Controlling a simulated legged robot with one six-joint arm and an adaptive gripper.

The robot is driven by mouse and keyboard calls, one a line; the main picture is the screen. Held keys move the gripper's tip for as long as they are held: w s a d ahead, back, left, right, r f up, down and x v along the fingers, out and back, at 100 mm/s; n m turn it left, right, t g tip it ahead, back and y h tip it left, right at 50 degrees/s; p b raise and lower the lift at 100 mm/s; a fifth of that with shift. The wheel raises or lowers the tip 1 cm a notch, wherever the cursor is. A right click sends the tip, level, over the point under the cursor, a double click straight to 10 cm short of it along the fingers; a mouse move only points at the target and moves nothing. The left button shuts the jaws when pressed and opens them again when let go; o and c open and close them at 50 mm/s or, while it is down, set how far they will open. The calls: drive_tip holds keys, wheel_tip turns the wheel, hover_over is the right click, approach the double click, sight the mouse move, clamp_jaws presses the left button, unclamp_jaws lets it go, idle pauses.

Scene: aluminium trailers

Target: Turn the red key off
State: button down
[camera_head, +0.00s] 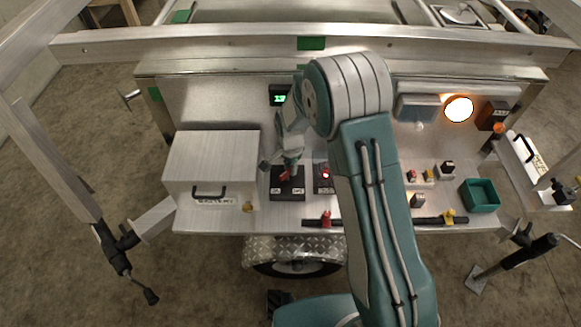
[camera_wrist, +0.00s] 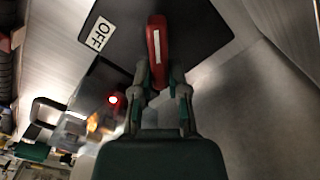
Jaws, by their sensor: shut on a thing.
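The red key (camera_wrist: 157,38) has a white stripe along its handle and sits on a black switch plate (camera_wrist: 205,22). An "OFF" label (camera_wrist: 98,34) is on the plate, left of the key in the wrist view. My gripper (camera_wrist: 160,82) has its two fingers closed on the near end of the red key. In the head view the key (camera_head: 286,175) shows as a small red spot on its black box (camera_head: 288,190), with my gripper (camera_head: 289,160) over it. The key's base is partly hidden by my gripper.
A second black box with a lit red lamp (camera_head: 326,175) stands just right of the key. A white box with a black handle (camera_head: 212,165) stands left. A glowing lamp (camera_head: 458,109), small coloured blocks and a green bin (camera_head: 480,195) are at the right.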

drive_tip(key=shift+w, duration=0.1)
drive_tip(key=n, duration=0.4)
drive_tip(key=shift+w+a+n, duration=0.15)
drive_tip(key=shift+a+n, duration=0.15)
drive_tip(key=shift+n, duration=0.1)
drive_tip(key=n, duration=0.4)
drive_tip(key=shift+a+n, duration=0.3)
drive_tip(key=n, duration=0.4)
drive_tip(key=shift+a+n, duration=0.45)
drive_tip(key=shift+n, duration=0.85)
drive_tip(key=shift+a+n, duration=0.1)
drive_tip(key=shift+n, duration=0.9)
drive_tip(key=c, duration=0.6)
unclamp_jaws()
drive_tip(key=shift+c, duration=0.2)
